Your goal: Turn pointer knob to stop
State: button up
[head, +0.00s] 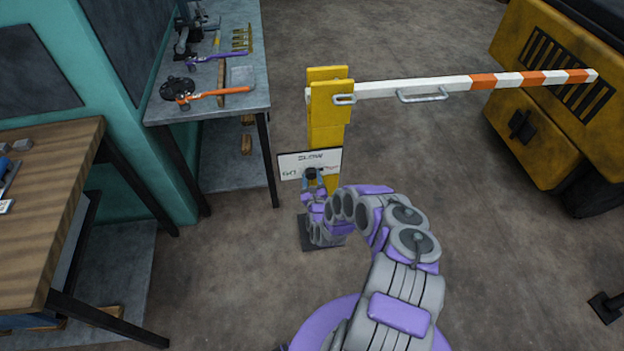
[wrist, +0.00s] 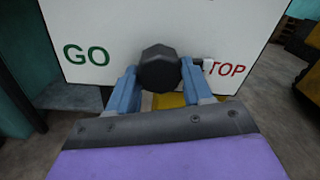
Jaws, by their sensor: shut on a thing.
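The dark, faceted pointer knob (wrist: 158,68) sits on a white sign panel (wrist: 120,22), with green GO at its left and red STOP at its right. A small dark piece at the knob's right side reaches toward STOP, and the S is covered. My gripper (wrist: 160,80) has its two blue fingers on either side of the knob, shut on it. In the head view, my gripper (head: 313,177) is at the lower part of the panel (head: 331,159), where SLOW shows at the top and GO at the left. The knob is small and dark there, partly hidden by the fingers.
A grey bench (head: 215,75) with tools and a wooden table (head: 45,215) stand left. A yellow machine (head: 550,110) stands right. Floor between is clear.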

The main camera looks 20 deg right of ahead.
jog(key=shift+s+f+m, duration=0.15)
jog(key=shift+f+m, duration=0.15)
jog(key=shift+m, duration=0.6)
jog(key=o, duration=1)
jog(key=shift+r, duration=0.15)
jog(key=shift+o, duration=0.2)
